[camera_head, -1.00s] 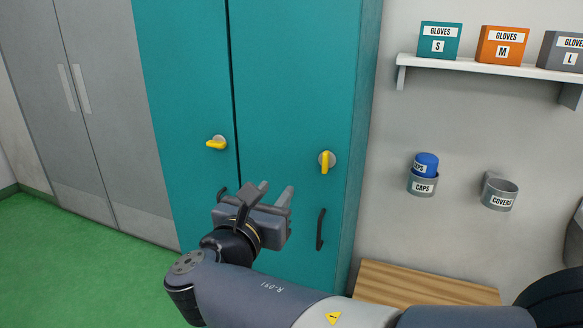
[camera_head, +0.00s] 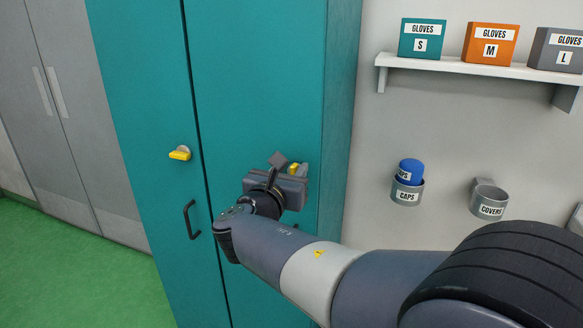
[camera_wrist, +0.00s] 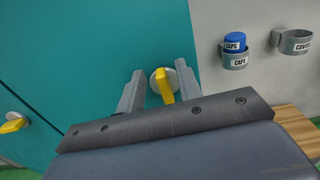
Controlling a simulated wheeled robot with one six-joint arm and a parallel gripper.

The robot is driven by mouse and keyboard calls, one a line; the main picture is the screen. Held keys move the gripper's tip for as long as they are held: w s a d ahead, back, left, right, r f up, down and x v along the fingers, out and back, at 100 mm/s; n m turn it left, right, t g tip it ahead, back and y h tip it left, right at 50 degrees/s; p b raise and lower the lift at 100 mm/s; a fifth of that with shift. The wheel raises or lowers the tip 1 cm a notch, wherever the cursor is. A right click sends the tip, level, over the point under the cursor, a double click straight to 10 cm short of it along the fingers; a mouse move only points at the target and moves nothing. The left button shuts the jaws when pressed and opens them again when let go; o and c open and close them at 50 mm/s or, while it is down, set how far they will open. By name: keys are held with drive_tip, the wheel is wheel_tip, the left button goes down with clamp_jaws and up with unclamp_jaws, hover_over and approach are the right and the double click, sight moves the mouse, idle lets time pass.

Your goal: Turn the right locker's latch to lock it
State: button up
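The right locker's latch (camera_head: 294,168) is a yellow knob on a round grey base on the teal right door (camera_head: 262,80). In the head view it is partly hidden behind my gripper (camera_head: 288,170). In the wrist view the latch (camera_wrist: 164,86) points roughly up and down, slightly tilted. My gripper (camera_wrist: 160,76) is open, with one finger on each side of the latch and a visible gap on both sides. Whether the fingers touch the door cannot be told. The left locker's latch (camera_head: 180,153) is yellow and lies about sideways.
A dark door handle (camera_head: 191,219) is on the left locker. To the right, a wall shelf (camera_head: 470,68) holds glove boxes. Below it are a caps holder (camera_head: 407,193) and a covers holder (camera_head: 488,203). Grey lockers (camera_head: 70,110) stand at the left, with open green floor in front.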

drive_tip(key=shift+w+d, duration=0.15)
drive_tip(key=shift+w, duration=0.2)
drive_tip(key=shift+c, duration=0.2)
clamp_jaws()
